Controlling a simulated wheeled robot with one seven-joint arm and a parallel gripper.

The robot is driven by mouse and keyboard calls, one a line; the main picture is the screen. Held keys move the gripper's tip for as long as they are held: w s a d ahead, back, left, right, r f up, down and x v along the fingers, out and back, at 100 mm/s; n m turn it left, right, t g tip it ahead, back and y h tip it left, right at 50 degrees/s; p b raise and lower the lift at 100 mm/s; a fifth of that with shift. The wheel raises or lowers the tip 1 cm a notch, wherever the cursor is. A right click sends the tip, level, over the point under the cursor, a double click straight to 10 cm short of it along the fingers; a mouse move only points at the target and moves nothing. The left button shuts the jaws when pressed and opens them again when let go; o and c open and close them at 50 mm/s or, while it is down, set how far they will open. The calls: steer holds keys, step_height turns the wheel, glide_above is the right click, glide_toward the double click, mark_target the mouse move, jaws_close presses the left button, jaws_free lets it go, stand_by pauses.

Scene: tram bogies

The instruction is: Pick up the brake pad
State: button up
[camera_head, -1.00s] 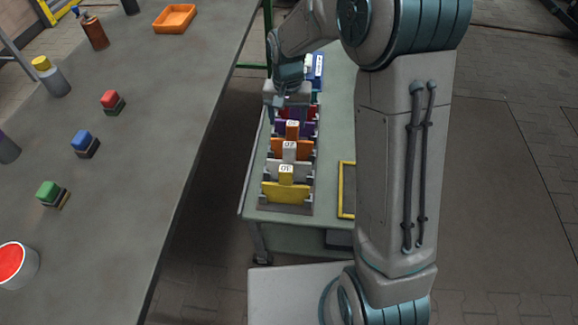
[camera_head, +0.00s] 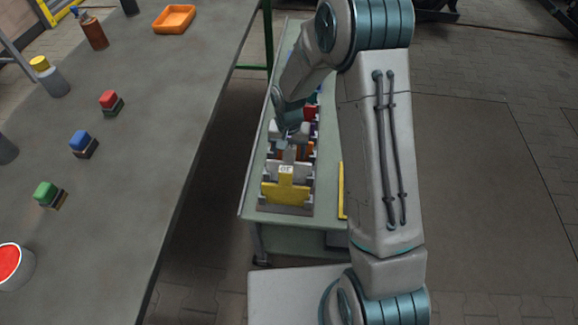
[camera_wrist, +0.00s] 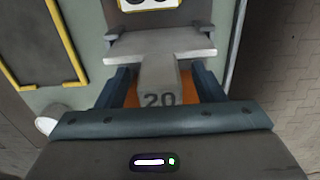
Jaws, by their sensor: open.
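Several flat, coloured plates with raised, numbered tabs, apparently brake pads, stand upright in a rack on the green trolley (camera_head: 257,200). The yellow pad (camera_head: 287,192) is nearest in the head view. Behind it, my gripper (camera_head: 290,143) hangs low over the rack and hides part of the row. In the wrist view, a grey pad (camera_wrist: 158,45) has a tab marked 20. My open gripper (camera_wrist: 163,82) has one finger on each side of this tab, with gaps showing.
A long grey workbench (camera_head: 130,200) on the left carries red, blue and green blocks, bottles, a red-topped can (camera_head: 12,263) and an orange tray (camera_head: 174,18). A yellow-edged frame (camera_wrist: 67,40) lies beside the rack.

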steer(key=shift+f, duration=0.1)
steer(key=shift+c, duration=0.3)
steer(key=c, duration=1.1)
